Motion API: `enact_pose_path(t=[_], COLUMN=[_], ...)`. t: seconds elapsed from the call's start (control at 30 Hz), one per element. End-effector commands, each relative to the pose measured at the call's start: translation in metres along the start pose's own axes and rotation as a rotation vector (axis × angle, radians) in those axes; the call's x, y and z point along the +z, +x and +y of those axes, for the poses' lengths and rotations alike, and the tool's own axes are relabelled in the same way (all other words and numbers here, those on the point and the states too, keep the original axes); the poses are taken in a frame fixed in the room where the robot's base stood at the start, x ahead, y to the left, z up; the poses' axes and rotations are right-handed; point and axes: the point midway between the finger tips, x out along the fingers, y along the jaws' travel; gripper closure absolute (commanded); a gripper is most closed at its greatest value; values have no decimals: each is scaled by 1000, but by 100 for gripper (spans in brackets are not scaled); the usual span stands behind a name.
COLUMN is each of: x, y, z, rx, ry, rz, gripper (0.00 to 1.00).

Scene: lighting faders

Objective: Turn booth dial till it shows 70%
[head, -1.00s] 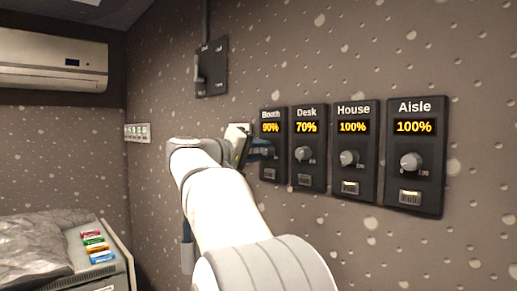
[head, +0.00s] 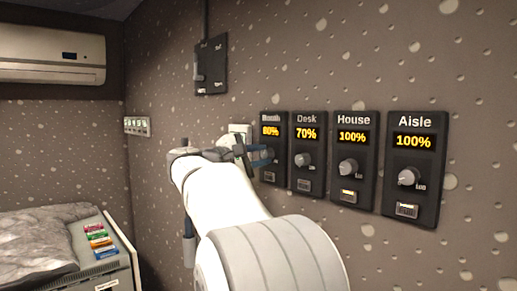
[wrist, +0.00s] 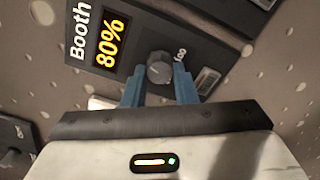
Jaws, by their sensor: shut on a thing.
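The booth panel (head: 270,120) is a dark wall plate at the left of a row of dimmers, and its yellow display reads 80%. In the wrist view its display (wrist: 111,43) also reads 80%. The booth dial (wrist: 159,68) is a round grey knob beside that display. My gripper (wrist: 158,78) has its two blue fingers shut on the dial, one on each side. In the head view my gripper (head: 264,156) reaches the panel from the left and hides the dial.
To the right are the Desk panel (head: 308,170) at 70%, the House panel (head: 354,180) at 100% and the Aisle panel (head: 411,185) at 100%. A dark switch box (head: 211,65) is on the wall above my arm. A bed (head: 40,240) stands at lower left.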

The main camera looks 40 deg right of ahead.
Motion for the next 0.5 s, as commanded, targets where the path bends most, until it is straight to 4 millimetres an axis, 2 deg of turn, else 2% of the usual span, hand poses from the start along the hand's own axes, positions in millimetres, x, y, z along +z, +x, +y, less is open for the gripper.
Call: enact_pose_path(t=[0.03,0.5], x=[2,2], y=[0,0], z=[4,3], rx=[1,0], ry=[-43,-476], rz=[0,0], gripper=[97,97])
